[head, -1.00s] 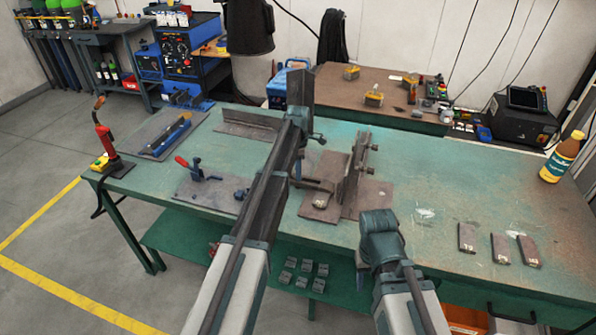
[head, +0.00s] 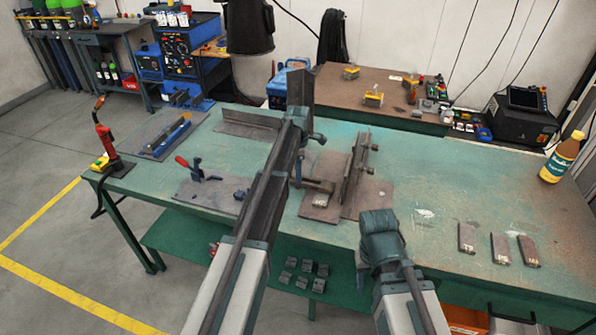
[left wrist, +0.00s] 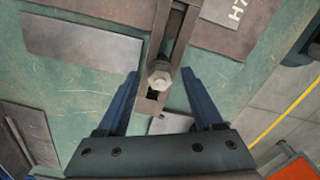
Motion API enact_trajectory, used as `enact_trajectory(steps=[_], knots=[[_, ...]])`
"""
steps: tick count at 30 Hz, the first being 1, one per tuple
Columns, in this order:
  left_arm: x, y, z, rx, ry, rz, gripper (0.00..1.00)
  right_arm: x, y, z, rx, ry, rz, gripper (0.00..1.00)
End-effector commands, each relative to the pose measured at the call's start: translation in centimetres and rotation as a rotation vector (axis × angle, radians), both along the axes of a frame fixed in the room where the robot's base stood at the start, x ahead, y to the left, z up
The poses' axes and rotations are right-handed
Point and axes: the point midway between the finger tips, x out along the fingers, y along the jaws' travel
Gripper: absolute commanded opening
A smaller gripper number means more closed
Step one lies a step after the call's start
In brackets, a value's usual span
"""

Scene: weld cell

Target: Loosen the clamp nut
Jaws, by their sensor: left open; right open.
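The clamp nut (left wrist: 160,76) is a pale hex nut on a slotted steel clamp bar (left wrist: 153,103) in the left wrist view. My left gripper (left wrist: 160,74) is open, with one blue finger on each side of the nut and a gap to both.
The green table (head: 430,180) is clear at right centre. Several labelled dark pieces (head: 467,238) and a bottle (head: 562,158) are on its right. A red-handled toggle clamp (head: 195,170) and an angle piece (head: 247,125) are at left. Small blocks (head: 306,268) lie on the lower shelf.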

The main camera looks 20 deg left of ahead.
Motion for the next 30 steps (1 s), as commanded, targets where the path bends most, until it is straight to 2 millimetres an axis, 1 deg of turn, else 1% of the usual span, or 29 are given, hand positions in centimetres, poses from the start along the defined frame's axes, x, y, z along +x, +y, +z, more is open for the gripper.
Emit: enact_trajectory(steps=[5,8,14,27,30], knots=[[0.0,0.0,1.1,0.0,0.0,0.0,0.68,0.0,0.0,1.1,0.0,0.0,0.0,0.5],[0.0,0.0,2.0,0.0,0.0,0.0,0.68,0.0,0.0,2.1,0.0,0.0,0.0,0.5],[0.0,0.0,4.8,0.0,0.0,0.0,0.68,0.0,0.0,4.8,0.0,0.0,0.0,0.5],[0.0,0.0,11.6,0.0,0.0,0.0,0.68,0.0,0.0,11.6,0.0,0.0,0.0,0.5],[0.0,0.0,12.8,0.0,0.0,0.0,0.68,0.0,0.0,12.9,0.0,0.0,0.001,0.5]])
